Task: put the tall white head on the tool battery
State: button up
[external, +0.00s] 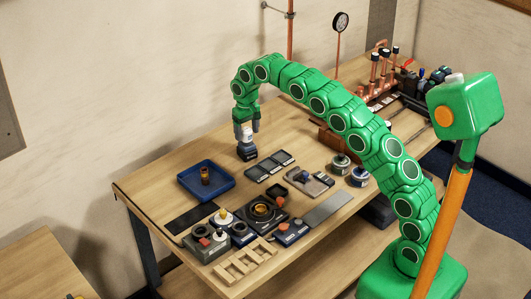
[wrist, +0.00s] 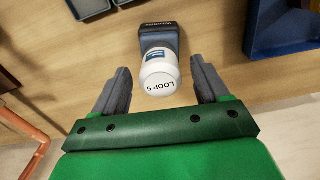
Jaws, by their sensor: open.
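The tall white head (external: 244,134) stands upright above the dark tool battery (external: 247,152) on the table; no gap shows between them. In the wrist view the white head (wrist: 159,72) has a round top reading "LOOP 5", and the battery (wrist: 158,36) shows behind its lower end. My gripper (external: 246,124) is over the head from above. In the wrist view my gripper (wrist: 160,74) is open, one grey finger on each side of the head, with a visible gap on both sides. The joint between head and battery is partly hidden by the head.
A blue tray (external: 225,191) holding a brass piece stands left of the battery. A dark slotted holder (external: 263,170) is close at its right. Several devices and a wooden rack (external: 240,270) crowd the front. Copper pipes (external: 374,68) stand at the back right.

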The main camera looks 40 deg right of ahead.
aim_at(247, 129)
notch_tip(247, 129, up, 10)
jog(key=shift+f, duration=0.2)
jog(key=shift+r, duration=0.1)
jog(key=shift+r, duration=0.1)
dwell(0.3)
jog(key=s+d+r, duration=0.2)
jog(key=s, duration=0.7)
jog(key=s+d+r+g, duration=0.1)
jog(key=s+r, duration=0.1)
jog(key=s, duration=0.7)
jog(key=s+d+r, duration=0.2)
jog(key=s+r, duration=0.1)
jog(key=s, duration=0.6)
jog(key=s+f, duration=0.3)
jog(key=s, duration=0.8)
jog(key=s+d+f, duration=0.1)
jog(key=s+f, duration=0.2)
jog(key=s, duration=0.8)
jog(key=s+f+n, duration=0.1)
jog(key=s+f, duration=0.3)
jog(key=s, duration=0.6)
jog(key=shift+s+d+g, duration=0.15)
jog(key=shift+s+g, duration=0.25)
